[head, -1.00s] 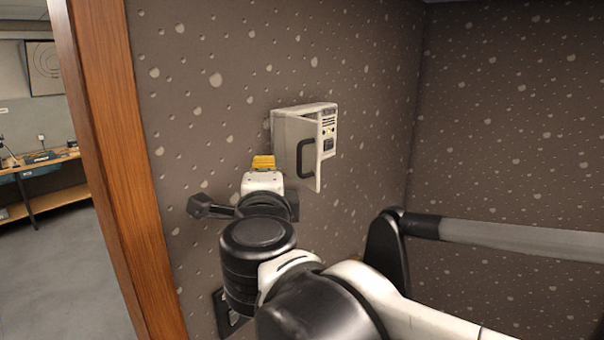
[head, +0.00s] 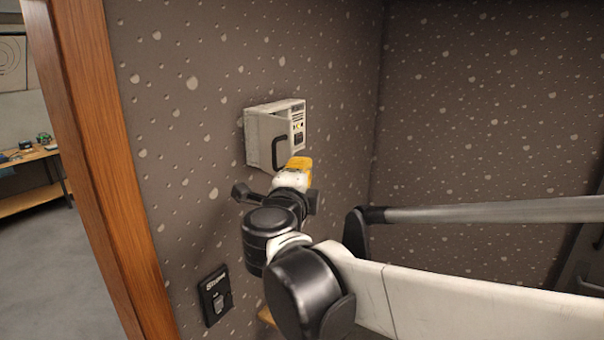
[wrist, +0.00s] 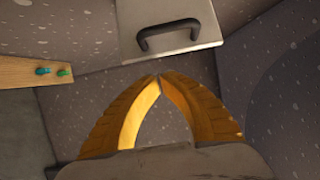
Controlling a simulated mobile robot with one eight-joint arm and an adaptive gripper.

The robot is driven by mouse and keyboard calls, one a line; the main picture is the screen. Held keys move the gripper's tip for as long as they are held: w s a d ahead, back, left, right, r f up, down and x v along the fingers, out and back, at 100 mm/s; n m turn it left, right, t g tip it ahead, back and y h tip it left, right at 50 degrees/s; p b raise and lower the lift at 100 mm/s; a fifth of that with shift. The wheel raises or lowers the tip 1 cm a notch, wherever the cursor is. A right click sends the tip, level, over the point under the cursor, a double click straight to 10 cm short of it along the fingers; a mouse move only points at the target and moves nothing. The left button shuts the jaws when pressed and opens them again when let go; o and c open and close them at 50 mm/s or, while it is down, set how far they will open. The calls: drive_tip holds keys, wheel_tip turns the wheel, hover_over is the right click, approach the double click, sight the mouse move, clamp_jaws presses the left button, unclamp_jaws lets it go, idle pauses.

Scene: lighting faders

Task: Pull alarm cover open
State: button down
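The alarm box (head: 297,124) is a pale unit on the speckled wall, with small markings on its right part. Its pale cover (head: 262,128) stands ajar, swung out from the left side, and carries a dark bar handle (head: 279,153). In the wrist view, the cover (wrist: 190,12) and handle (wrist: 168,34) are at the top, ahead of the fingers. My gripper (wrist: 158,76) has yellow fingers whose tips meet, with nothing between them. In the head view, my gripper (head: 301,161) is just right of and below the handle; contact cannot be told there.
A wooden post (head: 95,150) edges the wall on the left, with a bench (head: 30,180) beyond it. A black plate (head: 215,295) is on the wall below the box. A second speckled wall (head: 480,110) stands at right. The wall around the box is otherwise clear.

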drive_tip(key=a, duration=0.2)
drive_tip(key=w+a+p, duration=0.1)
drive_tip(key=shift+w+a, duration=0.2)
drive_tip(key=shift+a, duration=0.15)
drive_tip(key=shift+s+h, duration=0.2)
drive_tip(key=shift+h, duration=0.1)
